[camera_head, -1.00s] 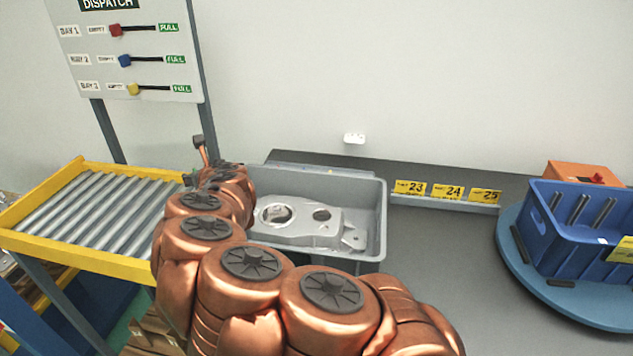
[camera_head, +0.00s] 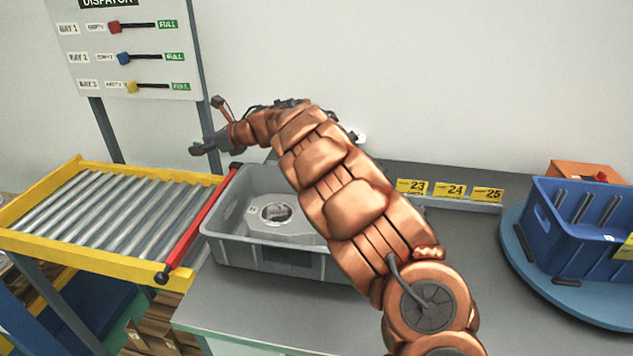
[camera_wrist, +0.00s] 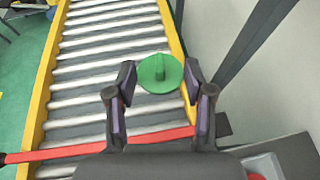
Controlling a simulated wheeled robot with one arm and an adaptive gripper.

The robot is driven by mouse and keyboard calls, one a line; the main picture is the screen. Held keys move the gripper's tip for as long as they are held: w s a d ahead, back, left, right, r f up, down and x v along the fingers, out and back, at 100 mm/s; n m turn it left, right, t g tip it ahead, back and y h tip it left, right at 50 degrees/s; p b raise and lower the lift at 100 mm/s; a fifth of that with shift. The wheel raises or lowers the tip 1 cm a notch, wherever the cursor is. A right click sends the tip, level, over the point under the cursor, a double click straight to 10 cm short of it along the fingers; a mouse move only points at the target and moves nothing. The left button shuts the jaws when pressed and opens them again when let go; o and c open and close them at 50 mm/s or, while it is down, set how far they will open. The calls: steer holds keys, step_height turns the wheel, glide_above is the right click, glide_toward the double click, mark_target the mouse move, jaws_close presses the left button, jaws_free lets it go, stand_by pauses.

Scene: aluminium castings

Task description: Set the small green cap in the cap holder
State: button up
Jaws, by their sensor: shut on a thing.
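The small green cap (camera_wrist: 160,73) is a round disc with a raised tab, held between the fingertips of my gripper (camera_wrist: 160,80) in the wrist view. It hangs in the air above the roller conveyor. In the head view my gripper (camera_head: 203,147) is raised left of the grey bin, below the dispatch board, with only a speck of green showing at its tip. I cannot make out a cap holder in either view.
The roller conveyor (camera_head: 105,206) has yellow rails and a red bar (camera_head: 200,226) at its near end. A grey bin (camera_head: 262,256) with a metal casting (camera_head: 268,222) stands on the grey bench. A blue crate (camera_head: 590,230) is at right; bare bench (camera_head: 480,270) lies between.

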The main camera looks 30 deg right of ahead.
steer(key=d+r+n+g+y, duration=0.1)
steer(key=d, duration=0.8)
steer(key=shift+s+r+b, duration=0.35)
steer(key=shift+r+b, duration=0.05)
steer(key=shift+n+g+y, duration=0.3)
steer(key=shift+n, duration=0.2)
steer(key=s+d, duration=0.1)
steer(key=d, duration=0.3)
steer(key=s+d, duration=0.1)
steer(key=d, duration=0.2)
steer(key=s+d, duration=0.1)
steer(key=d, duration=0.3)
steer(key=shift+s+d+f+b, duration=0.1)
steer(key=shift+d+f+b, duration=0.05)
steer(key=shift+d+b, duration=0.25)
steer(key=s+d+f, duration=0.2)
steer(key=s+d, duration=0.2)
steer(key=d, duration=0.3)
steer(key=s+d+f+b, duration=0.1)
steer(key=s+d, duration=0.2)
steer(key=d, duration=0.4)
steer(key=s+d+f, duration=0.2)
steer(key=s+d, duration=0.2)
steer(key=d, duration=0.3)
steer(key=f+p, duration=0.1)
steer(key=f, duration=0.8)
steer(key=shift+d+f+p, duration=0.15)
steer(key=shift+d+p, duration=0.05)
steer(key=shift+p, duration=0.15)
steer(key=shift+f, duration=0.35)
